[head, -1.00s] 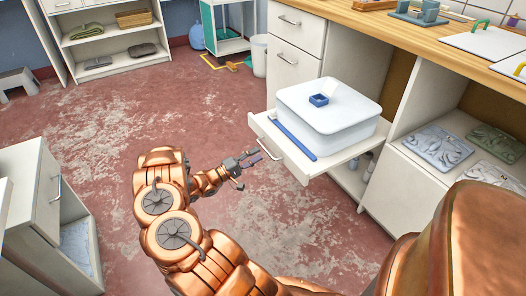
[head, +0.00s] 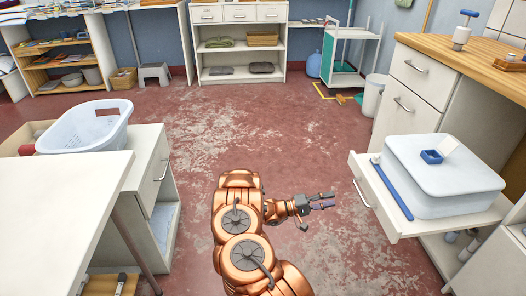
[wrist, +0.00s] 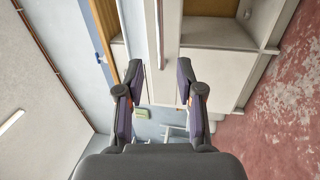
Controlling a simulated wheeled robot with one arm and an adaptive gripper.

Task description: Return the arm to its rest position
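My copper-coloured arm (head: 240,225) is bent over the open floor in the middle of the head view. My gripper (head: 322,200) points to the right, toward the open drawer but apart from it. In the wrist view my gripper (wrist: 160,85) has its two dark fingers spread wide apart with nothing between them. The wrist view looks past the fingers at cabinets and a wall, and the picture is turned on its side.
An open drawer (head: 385,222) at right bears a white lidded box (head: 445,185) and a blue bar (head: 395,190). A white table (head: 65,205) and a laundry basket (head: 85,125) stand at left. The red floor (head: 250,120) ahead is clear.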

